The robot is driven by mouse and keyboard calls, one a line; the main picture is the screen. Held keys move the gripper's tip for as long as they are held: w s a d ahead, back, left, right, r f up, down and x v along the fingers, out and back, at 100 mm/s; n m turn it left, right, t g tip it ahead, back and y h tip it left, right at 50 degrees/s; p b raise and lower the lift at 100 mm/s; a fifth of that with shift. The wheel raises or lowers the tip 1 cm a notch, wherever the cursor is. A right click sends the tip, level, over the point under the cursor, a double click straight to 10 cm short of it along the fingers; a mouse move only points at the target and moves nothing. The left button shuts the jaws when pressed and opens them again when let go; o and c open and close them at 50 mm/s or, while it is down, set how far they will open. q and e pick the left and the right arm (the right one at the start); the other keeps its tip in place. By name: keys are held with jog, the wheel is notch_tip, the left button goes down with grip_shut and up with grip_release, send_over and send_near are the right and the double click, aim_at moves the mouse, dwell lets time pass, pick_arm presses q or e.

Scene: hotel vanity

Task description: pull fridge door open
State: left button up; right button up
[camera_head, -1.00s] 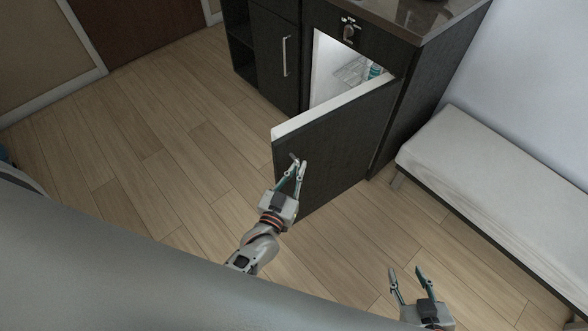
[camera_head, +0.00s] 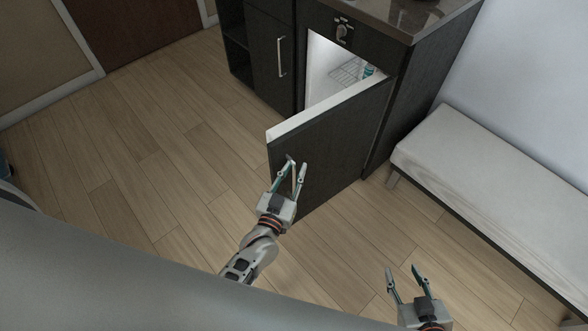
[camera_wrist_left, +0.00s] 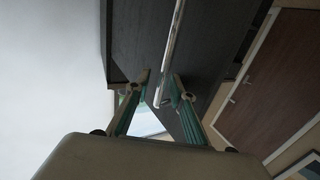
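The dark fridge door (camera_head: 325,150) stands ajar, swung out from the cabinet, with its pale inner edge on top. The lit white fridge interior (camera_head: 322,68) shows behind it. My left gripper (camera_head: 297,163) is at the door's outer face near its free edge. Its fingers are apart, one on each side of the slim metal door handle (camera_wrist_left: 170,55). In the left wrist view a gap shows between the left finger and the handle; contact with the right finger is unclear. My right gripper (camera_head: 402,268) is open and empty above the floor at the lower right.
A cushioned bench (camera_head: 490,180) stands along the wall to the right of the cabinet. A wire shelf (camera_head: 348,72) and a small bottle (camera_head: 368,70) show inside the fridge. A closed cabinet door (camera_head: 270,55) is to its left. The wood floor (camera_head: 140,150) at left is clear.

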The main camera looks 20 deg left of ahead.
pick_arm(q)
jog(key=shift+s, duration=0.15)
jog(key=s, duration=0.7)
jog(key=shift+a, duration=0.35)
